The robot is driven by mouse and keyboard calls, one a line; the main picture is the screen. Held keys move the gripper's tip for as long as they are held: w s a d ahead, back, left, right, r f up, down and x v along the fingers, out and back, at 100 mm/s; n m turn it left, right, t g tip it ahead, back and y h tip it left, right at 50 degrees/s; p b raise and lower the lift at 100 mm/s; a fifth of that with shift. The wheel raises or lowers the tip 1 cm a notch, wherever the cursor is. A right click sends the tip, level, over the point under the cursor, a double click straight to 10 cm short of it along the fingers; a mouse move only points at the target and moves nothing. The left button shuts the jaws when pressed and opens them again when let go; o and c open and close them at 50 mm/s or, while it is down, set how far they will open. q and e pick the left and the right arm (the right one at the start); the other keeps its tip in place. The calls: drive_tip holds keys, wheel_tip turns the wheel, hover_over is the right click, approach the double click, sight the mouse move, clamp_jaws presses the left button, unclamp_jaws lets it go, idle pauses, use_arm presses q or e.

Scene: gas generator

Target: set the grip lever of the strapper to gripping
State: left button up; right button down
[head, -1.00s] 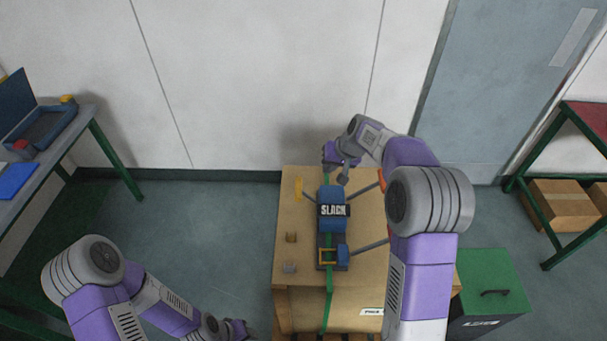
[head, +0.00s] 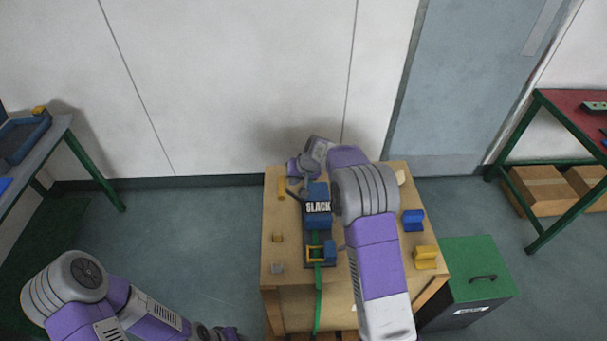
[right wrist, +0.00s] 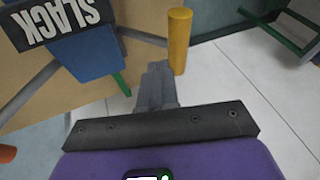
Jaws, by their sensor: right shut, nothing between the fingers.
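The strapper (head: 318,220), a blue tool with a label reading "SLACK", sits on the wooden crate (head: 275,215), with a green strap through it. A lever with an upright yellow handle (head: 281,187) stands out at its left; the handle also shows in the right wrist view (right wrist: 179,40). My right gripper (head: 296,187) is at the strapper's far end, shut and empty. In the right wrist view its fingertips (right wrist: 158,75) are right beside the yellow handle; I cannot tell whether they touch. My left gripper (head: 232,333) is low at the bottom edge, its fingers unclear.
Blue (head: 413,222) and yellow (head: 425,257) blocks lie on the crate's right side, with small pieces at left. A green bin (head: 480,265) stands to the right. My right arm hides part of the crate. Tables stand at far left and right.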

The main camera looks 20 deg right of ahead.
drive_tip(key=shift+w+a+f, duration=0.2)
drive_tip(key=shift+a+f, duration=0.3)
drive_tip(key=shift+a, duration=0.25)
